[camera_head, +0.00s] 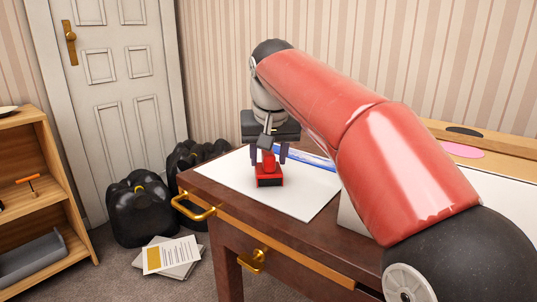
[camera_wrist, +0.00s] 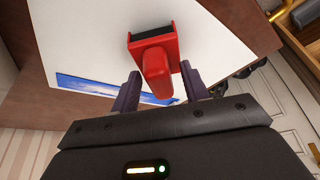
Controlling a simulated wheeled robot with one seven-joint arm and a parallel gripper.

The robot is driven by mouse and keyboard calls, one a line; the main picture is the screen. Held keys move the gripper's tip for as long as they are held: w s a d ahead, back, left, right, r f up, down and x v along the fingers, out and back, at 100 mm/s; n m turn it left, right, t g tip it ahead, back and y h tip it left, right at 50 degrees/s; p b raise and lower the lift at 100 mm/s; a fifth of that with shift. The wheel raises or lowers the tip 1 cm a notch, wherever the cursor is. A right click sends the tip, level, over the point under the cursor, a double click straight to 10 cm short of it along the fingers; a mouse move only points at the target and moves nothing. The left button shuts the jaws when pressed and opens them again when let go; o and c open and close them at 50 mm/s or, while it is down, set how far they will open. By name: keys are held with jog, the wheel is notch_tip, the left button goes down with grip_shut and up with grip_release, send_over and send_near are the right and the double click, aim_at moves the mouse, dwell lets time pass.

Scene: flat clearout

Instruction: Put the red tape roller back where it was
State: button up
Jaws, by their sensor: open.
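The red tape roller (camera_head: 269,174) stands on a white sheet (camera_head: 230,171) on top of the dark wooden desk (camera_head: 315,226). My gripper (camera_head: 268,157) is over it, pointing down, with one finger on each side of its red handle. In the wrist view the roller (camera_wrist: 154,60) lies just beyond and between the fingertips of my gripper (camera_wrist: 158,82). The fingers are apart, with gaps visible between them and the handle. The roller rests on the sheet.
A blue-and-white picture (camera_wrist: 100,86) lies beside the roller. Black bags (camera_head: 140,208) and papers (camera_head: 168,256) are on the floor left of the desk. A wooden shelf (camera_head: 50,165) stands at the far left. The white sheet around the roller is mostly clear.

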jog(key=p+v, duration=0.3)
jog(key=v, duration=0.9)
jog(key=shift+p, duration=0.3)
jog(key=shift+r, duration=0.1)
